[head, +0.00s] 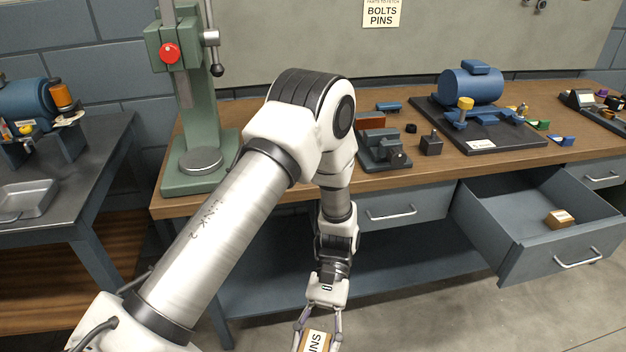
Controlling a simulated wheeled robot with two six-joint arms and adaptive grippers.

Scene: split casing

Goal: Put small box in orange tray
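My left gripper (319,324) is at the bottom edge of the head view, in front of the bench. Its fingers are on either side of a small cardboard box (317,343) with a white label reading "INS", partly cut off by the frame edge. The box appears held between the fingers, off any surface. Another small cardboard box (560,219) with a pale label sits in the open drawer at the right. I cannot make out an orange tray in this view. My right gripper is not in view.
The open grey drawer (539,258) sticks out from the wooden bench (437,171). A green press (200,165) stands on the bench's left end. A blue motor (471,86) sits on a dark base. A dark side table (75,165) holds a metal tray (27,197).

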